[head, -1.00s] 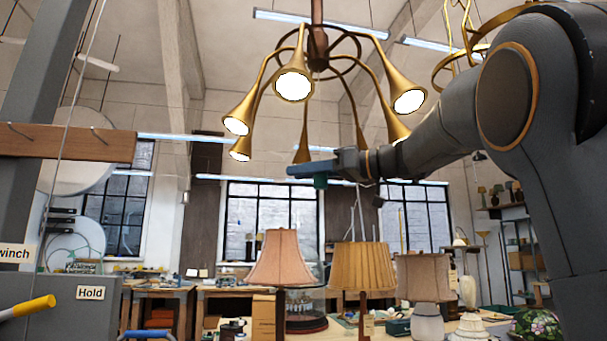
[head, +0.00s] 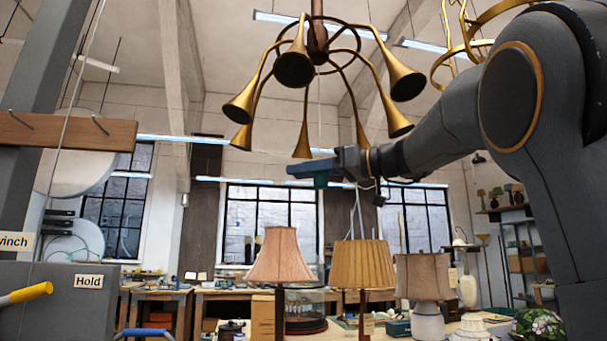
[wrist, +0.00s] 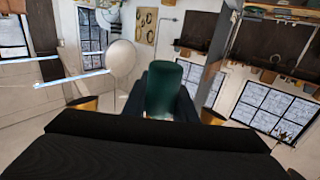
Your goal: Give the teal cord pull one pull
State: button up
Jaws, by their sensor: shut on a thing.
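The teal cord pull (head: 321,180) hangs below the chandelier, at the end of my outstretched arm. My gripper (head: 315,170) is shut on it. In the wrist view the teal pull (wrist: 164,88) stands between the dark fingers, large and close. The brass chandelier (head: 318,60) hangs above with several horn-shaped shades, and its lamps are dark.
Several table lamps stand below on a bench, among them a pink shade (head: 281,258) and a pleated tan shade (head: 362,267). A grey box with a Hold label (head: 88,282) and a yellow-ended handle (head: 30,293) is at left. The air around my gripper is open.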

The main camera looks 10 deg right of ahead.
jog(key=shift+r, duration=0.15)
jog(key=shift+r+p, duration=0.6)
jog(key=shift+r, duration=0.55)
jog(key=o, duration=1.1)
jog(key=b+v, duration=0.3)
jog(key=v, duration=0.4)
jog(key=shift+s+d, duration=0.25)
jog(key=shift+d, duration=0.05)
jog(key=shift+f, duration=0.1)
